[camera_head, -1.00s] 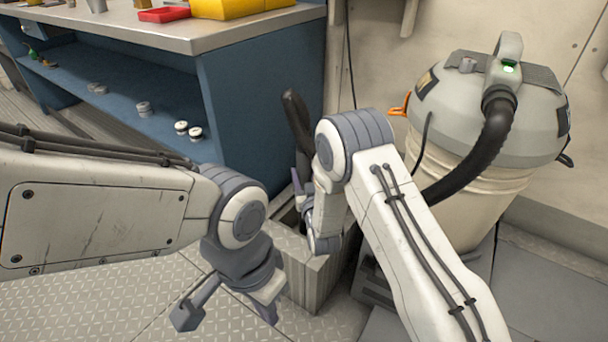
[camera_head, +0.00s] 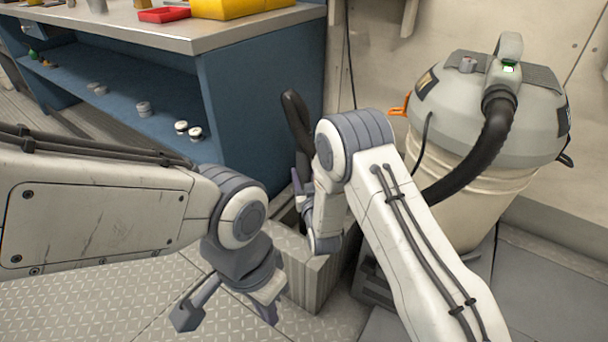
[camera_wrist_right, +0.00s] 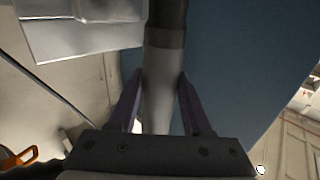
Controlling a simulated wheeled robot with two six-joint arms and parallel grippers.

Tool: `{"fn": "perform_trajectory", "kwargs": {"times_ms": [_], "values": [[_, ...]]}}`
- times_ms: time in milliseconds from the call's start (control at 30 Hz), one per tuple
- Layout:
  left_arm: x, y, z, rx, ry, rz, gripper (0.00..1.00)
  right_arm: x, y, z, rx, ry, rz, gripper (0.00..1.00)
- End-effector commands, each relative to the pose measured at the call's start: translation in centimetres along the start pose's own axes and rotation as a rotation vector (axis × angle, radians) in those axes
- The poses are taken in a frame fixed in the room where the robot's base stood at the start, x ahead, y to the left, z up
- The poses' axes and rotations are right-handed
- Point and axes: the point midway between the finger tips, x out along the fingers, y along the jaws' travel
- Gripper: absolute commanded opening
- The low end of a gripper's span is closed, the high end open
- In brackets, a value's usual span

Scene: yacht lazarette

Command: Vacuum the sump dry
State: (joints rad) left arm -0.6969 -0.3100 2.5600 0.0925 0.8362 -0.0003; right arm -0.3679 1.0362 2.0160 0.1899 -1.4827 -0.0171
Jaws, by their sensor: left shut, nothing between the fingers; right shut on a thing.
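The vacuum (camera_head: 470,150), a grey-topped unit with a pale drum, stands at the right with a green light on its handle. Its black hose (camera_head: 478,155) curves down behind my right arm. My right gripper (camera_head: 299,190) is shut on the wand, whose dark upper end (camera_head: 296,112) stands up beside the blue bench. The right wrist view shows its pale grey tube (camera_wrist_right: 160,85) between the fingers. My left gripper (camera_head: 228,312) is shut and empty, low over the floor. A grey ribbed box-like surround (camera_head: 312,282) sits below the right gripper. The sump's inside and the wand's tip are hidden.
A blue workbench (camera_head: 262,95) fills the upper left, with a red tray (camera_head: 164,14), a yellow container (camera_head: 225,8) and several small items on its lower shelf. The wall (camera_head: 385,60) is behind. Open tread-plate floor (camera_head: 90,300) lies at lower left.

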Motion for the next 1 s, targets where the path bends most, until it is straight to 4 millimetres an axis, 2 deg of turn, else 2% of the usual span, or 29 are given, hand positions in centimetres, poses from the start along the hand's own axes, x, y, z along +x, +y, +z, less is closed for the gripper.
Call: {"fn": "perform_trajectory", "kwargs": {"times_ms": [1000], "values": [[-7.1, 0.5, -0.4, 0.0, 0.0, 0.0, 0.0, 0.0, 0.0, -9.7, 0.001, 0.005, 0.0, 0.0]]}}
